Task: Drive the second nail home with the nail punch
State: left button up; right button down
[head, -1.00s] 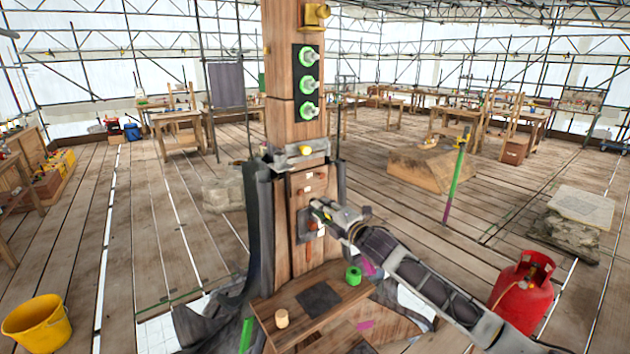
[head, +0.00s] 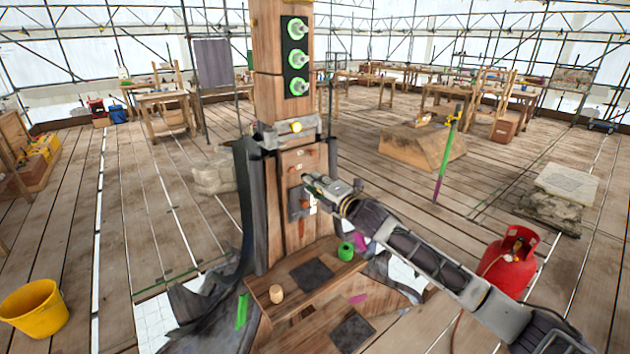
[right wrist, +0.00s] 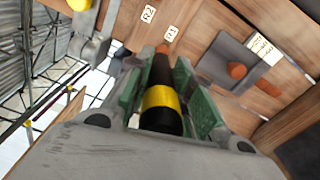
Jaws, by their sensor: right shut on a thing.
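My right gripper (head: 308,182) is in front of the upright timber post (head: 292,225), at its lower panel. In the right wrist view its green-padded fingers (right wrist: 155,95) are shut around the nail punch (right wrist: 161,105), a black cylinder with a yellow band. The punch points at the panel. An orange-brown nail head (right wrist: 162,48) shows just beyond its far end, beside the label R1; I cannot tell whether they touch. A second orange-brown round head (right wrist: 237,70) sits on a grey plate (right wrist: 218,58) to the right. My left gripper is out of view.
A wooden ledge (head: 275,312) at the post's foot holds a wooden cylinder (head: 276,293) and a green roll (head: 345,251). Dark cloth (head: 245,200) hangs beside the post. A red gas bottle (head: 510,262) stands right, a yellow bucket (head: 34,308) left.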

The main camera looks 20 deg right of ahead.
jog(key=n+h+b, duration=0.1)
jog(key=n+b, duration=0.1)
jog(key=b, duration=0.1)
send_near(313, 153)
jog(key=s, duration=0.1)
jog(key=shift+s+d+f+n+y+b, duration=0.15)
jog(key=shift+s+d+n, duration=0.15)
jog(key=shift+n, duration=0.65)
jog(key=shift+s+d+n+y+b, duration=0.1)
jog(key=shift+s+d+n+y, duration=0.2)
jog(key=shift+n, duration=0.7)
jog(key=shift+s+d+f+n+y+b, duration=0.15)
jog(key=shift+d+n, duration=0.25)
jog(key=shift+n, duration=0.55)
jog(key=shift+r, duration=0.1)
jog(key=p+x, duration=0.5)
jog(key=x, duration=0.1)
jog(key=shift+w+p, duration=0.2)
jog(key=shift+p, duration=0.15)
